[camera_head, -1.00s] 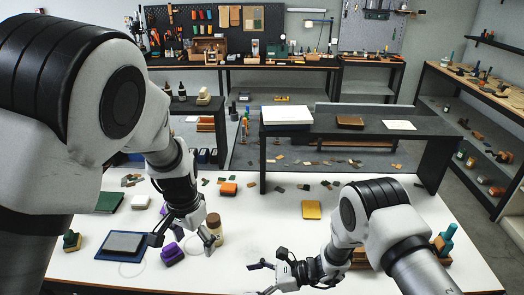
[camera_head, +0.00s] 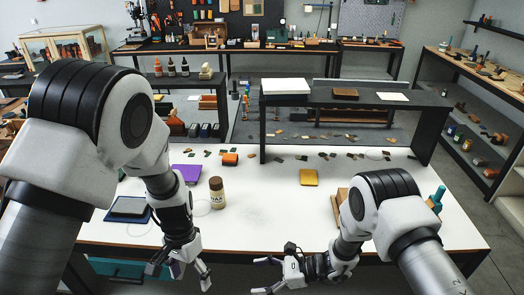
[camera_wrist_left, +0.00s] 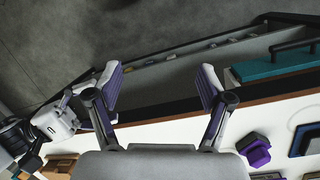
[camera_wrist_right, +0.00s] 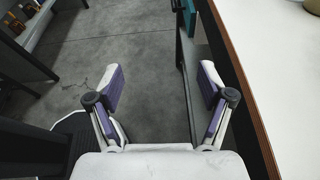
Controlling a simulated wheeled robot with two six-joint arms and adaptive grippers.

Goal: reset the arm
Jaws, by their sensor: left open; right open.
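My left gripper (camera_head: 188,272) hangs at the near edge of the white table. It is open and empty, and its spread fingers show in the left wrist view (camera_wrist_left: 160,85). My right gripper (camera_head: 264,275) is also open and empty, pointing left near the table's front edge. In the right wrist view its fingers (camera_wrist_right: 158,85) are apart above the grey floor, beside the table edge. The right arm comes in from the right and partly hides a wooden block (camera_head: 337,207).
The white table (camera_head: 270,215) holds a brown-capped bottle (camera_head: 217,192), a purple pad (camera_head: 187,174), a blue tray (camera_head: 112,214), an orange block (camera_head: 230,159) and a yellow block (camera_head: 309,177). A purple-topped stamp (camera_wrist_left: 254,148) shows in the left wrist view. A dark raised shelf (camera_head: 350,107) stands behind. The table's middle is clear.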

